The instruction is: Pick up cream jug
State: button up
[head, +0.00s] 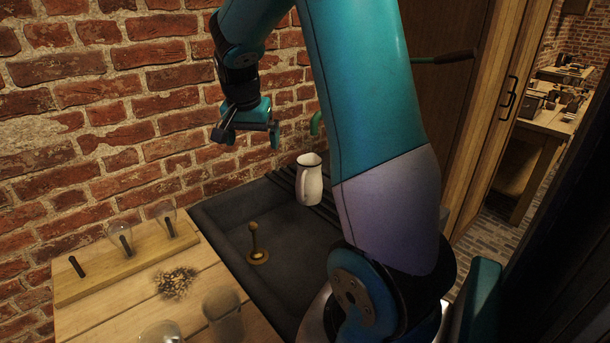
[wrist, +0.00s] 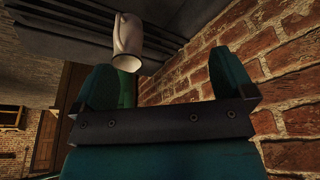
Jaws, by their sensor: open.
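The cream jug (head: 310,180) is a pale jug with a handle on its left side. It stands upright on the ribbed back part of a dark sink-like tray (head: 215,225) in the head view. In the wrist view the jug (wrist: 128,38) appears upside down near the top, beyond the fingers. My gripper (head: 250,139) is up and to the left of the jug, in front of the brick wall. Its two fingers are apart and empty in the wrist view (wrist: 168,85). Nothing touches the jug.
A brass object with an upright stem (head: 257,245) stands in the tray. A wooden board (head: 128,258) holds glass jars with dark rods on the wooden counter (head: 112,317). More glass (head: 222,310) stands in front. The brick wall (head: 160,90) is close behind my gripper.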

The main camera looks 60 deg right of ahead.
jog(key=s+d+m+g+h+p, duration=0.1)
jog(key=s+d+m+g, duration=0.15)
jog(key=d+m, duration=0.65)
jog(key=n+p, duration=0.3)
jog(key=p, duration=0.3)
send_near(307, 184)
jog(key=d+f, duration=0.6)
jog(key=d, duration=0.1)
jog(key=shift+w+r+t+h, duration=0.15)
jog(key=shift+w+t+h, duration=0.15)
jog(key=shift+t, duration=0.05)
jog(key=shift+c, duration=0.5)
jog(key=c, duration=1.4)
jog(key=shift+c, duration=0.2)
jog(key=shift+r, duration=0.15)
